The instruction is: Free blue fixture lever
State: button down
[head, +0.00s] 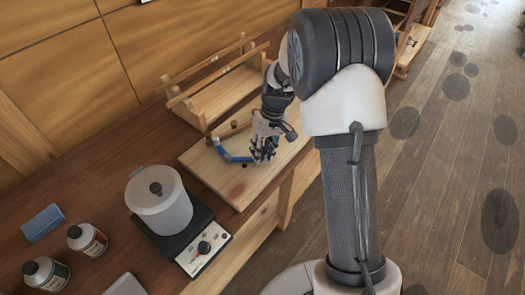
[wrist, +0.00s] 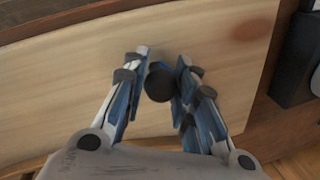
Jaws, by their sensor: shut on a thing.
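The blue lever (head: 232,156) lies low over a pale wooden board (head: 236,188) in the head view, curving towards my gripper. My gripper (head: 262,156) is at its right end, pointing down close to the board. The knob looks like the lever's end, but the join to the blue part is hidden by the fingers. Blue strips also line the fingers.
Behind the board stands a wooden rack (head: 212,97). To the left are a grey lidded pot (head: 163,208) on a hot plate (head: 203,250), two bottles (head: 87,240) and a blue block (head: 42,222). The table's front edge is close on the right.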

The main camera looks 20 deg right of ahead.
jog(key=shift+s, duration=0.1)
dwell(0.3)
jog(key=shift+s+a+m, duration=0.25)
jog(key=shift+s+m, duration=0.4)
jog(key=shift+m, duration=0.15)
jog(key=s+a+m+p, duration=0.1)
jog(key=s+a+m, duration=0.1)
jog(key=m, duration=0.1)
jog(key=s+a+m+t+p, duration=0.1)
jog(key=s+a+m+p, duration=0.1)
jog(key=m, duration=0.1)
jog(key=s+a+m+p, duration=0.1)
jog(key=s+a+m, duration=0.1)
jog(key=m, duration=0.1)
jog(key=shift+r+t+p, duration=0.15)
jog(key=shift+t+p, duration=0.15)
jog(key=shift+t, duration=0.1)
jog(key=a+m+p, duration=0.1)
jog(key=a+m+h+p, duration=0.1)
jog(key=m+p, duration=0.1)
jog(key=shift+s+a, duration=0.35)
jog(key=shift+a, duration=0.05)
jog(key=shift+a+m+t+p, duration=0.3)
jog(key=shift+a+m+p, duration=0.75)
jog(key=shift+p, duration=0.5)
jog(key=shift+d, duration=0.1)
jog(key=c, duration=1.3)
grip_release()
